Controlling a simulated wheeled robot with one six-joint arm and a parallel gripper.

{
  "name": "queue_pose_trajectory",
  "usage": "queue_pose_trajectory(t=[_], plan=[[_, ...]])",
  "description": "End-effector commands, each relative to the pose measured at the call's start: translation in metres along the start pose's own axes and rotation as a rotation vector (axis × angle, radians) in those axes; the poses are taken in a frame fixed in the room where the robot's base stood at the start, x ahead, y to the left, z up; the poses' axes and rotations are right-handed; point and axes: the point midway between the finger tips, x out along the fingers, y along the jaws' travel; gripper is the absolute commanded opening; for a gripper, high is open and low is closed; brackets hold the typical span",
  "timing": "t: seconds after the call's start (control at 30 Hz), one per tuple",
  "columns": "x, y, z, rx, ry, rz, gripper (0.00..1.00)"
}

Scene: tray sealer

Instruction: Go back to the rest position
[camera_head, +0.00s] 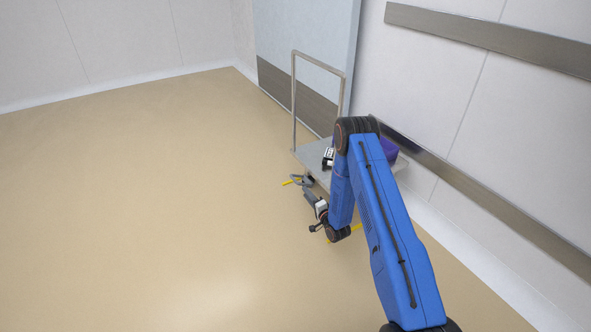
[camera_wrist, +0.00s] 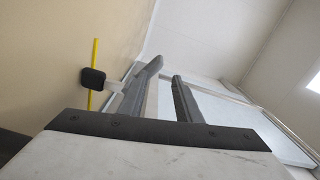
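My gripper (camera_head: 299,180) hangs low beside the near left edge of a grey trolley (camera_head: 308,155), in front of the tan floor. In the wrist view my gripper (camera_wrist: 165,70) shows two dark fingers standing apart with nothing between them. My blue arm reaches down from the lower right and hides much of the trolley. No object is held.
The trolley has an upright tube handle (camera_head: 294,100). A purple object (camera_head: 390,150) and a small black-and-white item (camera_head: 328,158) are at its deck. Yellow strips (camera_head: 356,227) show near the floor. A wall with a rail (camera_head: 500,200) is at right; the left floor is clear.

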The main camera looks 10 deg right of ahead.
Motion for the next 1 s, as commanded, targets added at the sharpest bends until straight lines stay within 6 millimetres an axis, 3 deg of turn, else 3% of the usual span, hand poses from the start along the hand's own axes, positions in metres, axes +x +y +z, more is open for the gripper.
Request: queue_pose_trajectory(t=[0.17, 0.27, 0.63, 1.0], plan=[[0.002, -0.005, -0.002, -0.011, 0.0, 0.006, 0.31], [0.008, -0.021, -0.007, -0.041, 0.001, 0.024, 0.31], [0.027, -0.112, -0.039, -0.243, 0.003, 0.168, 0.31], [0.014, -0.204, -0.064, -0.427, -0.009, 0.32, 0.31]])
